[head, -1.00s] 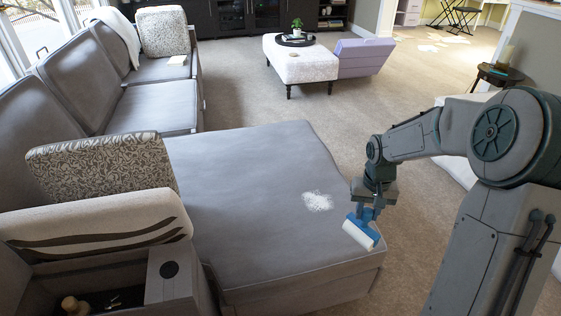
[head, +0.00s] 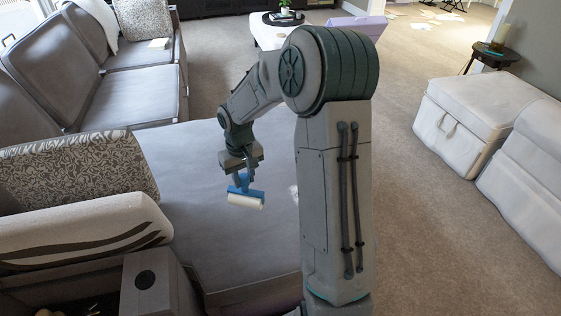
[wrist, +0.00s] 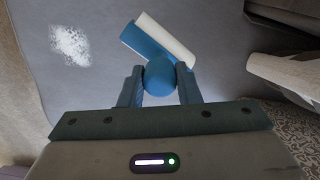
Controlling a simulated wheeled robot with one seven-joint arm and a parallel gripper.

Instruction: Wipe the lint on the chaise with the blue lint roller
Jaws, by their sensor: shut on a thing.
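My gripper (head: 243,179) is shut on the handle of the blue lint roller (head: 245,192), which has a white roll. In the wrist view, both fingers (wrist: 160,88) grip the round blue handle, and the roller (wrist: 160,42) extends beyond them. The grey chaise (head: 190,185) lies beneath the roller. The white lint (wrist: 70,44) is a speckled patch to the left of the roller in the wrist view. In the head view my arm hides most of the lint (head: 293,190); only a sliver shows. I cannot tell whether the roller touches the chaise.
A patterned pillow (head: 78,168) and a cream striped cushion (head: 80,230) lie at the left. White seats (head: 470,120) stand at the right, with carpet (head: 420,230) free before them. A white ottoman (head: 268,34) is at the back, partly behind my arm.

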